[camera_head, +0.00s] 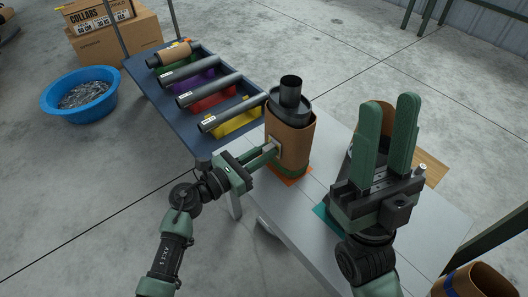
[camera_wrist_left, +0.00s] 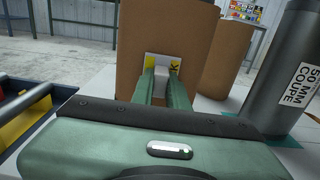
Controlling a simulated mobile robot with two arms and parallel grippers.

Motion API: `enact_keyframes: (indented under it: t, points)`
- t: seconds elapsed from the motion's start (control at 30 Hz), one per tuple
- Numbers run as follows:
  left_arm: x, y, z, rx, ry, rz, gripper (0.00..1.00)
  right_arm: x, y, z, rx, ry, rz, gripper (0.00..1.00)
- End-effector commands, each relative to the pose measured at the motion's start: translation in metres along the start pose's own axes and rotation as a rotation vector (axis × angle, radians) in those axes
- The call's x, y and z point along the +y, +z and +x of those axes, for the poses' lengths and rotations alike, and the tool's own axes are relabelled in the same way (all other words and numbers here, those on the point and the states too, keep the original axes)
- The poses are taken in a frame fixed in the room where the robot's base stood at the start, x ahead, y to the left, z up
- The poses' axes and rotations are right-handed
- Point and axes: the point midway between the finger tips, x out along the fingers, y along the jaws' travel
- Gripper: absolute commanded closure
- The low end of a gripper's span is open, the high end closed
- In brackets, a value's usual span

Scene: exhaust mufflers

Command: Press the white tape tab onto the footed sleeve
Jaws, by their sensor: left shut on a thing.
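A brown cardboard sleeve (camera_head: 287,140) stands upright around a dark muffler (camera_head: 290,97) on an orange mat (camera_head: 297,180). A green band shows at its foot. My left gripper (camera_head: 276,147) reaches it from the left and is shut on a small white tab at the sleeve's side. In the left wrist view the fingers (camera_wrist_left: 163,82) close on the white tape tab (camera_wrist_left: 161,77), with a pale and yellow patch behind it on the sleeve (camera_wrist_left: 182,30). Whether the tab is fully flat there is hidden by the fingers. My right gripper (camera_head: 390,110) is open, fingers up, right of the sleeve.
Another brown sleeve (camera_wrist_left: 222,70) and a grey labelled tube (camera_wrist_left: 285,75) stand beyond; my right gripper mostly hides them in the head view. Dark tubes (camera_head: 210,92) lie across coloured bins on a blue table (camera_head: 150,85). A blue tub (camera_head: 80,100) is on the floor. The white table's front is clear.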

Motion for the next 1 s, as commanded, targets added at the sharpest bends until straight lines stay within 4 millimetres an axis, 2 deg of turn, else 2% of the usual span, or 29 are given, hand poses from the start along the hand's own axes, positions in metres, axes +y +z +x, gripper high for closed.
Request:
enact_keyframes:
  t: [0.3,1.0]
  points:
    - [-0.0004,0.0,-0.0095,0.0,-0.001,0.0,1.0,0.0004,0.0025,0.0007,-0.012,0.0,-0.001,0.64]
    - [0.0005,-0.0004,-0.0005,0.0,0.001,-0.001,1.0,0.0005,-0.0056,-0.0008,0.025,0.0,-0.002,0.64]
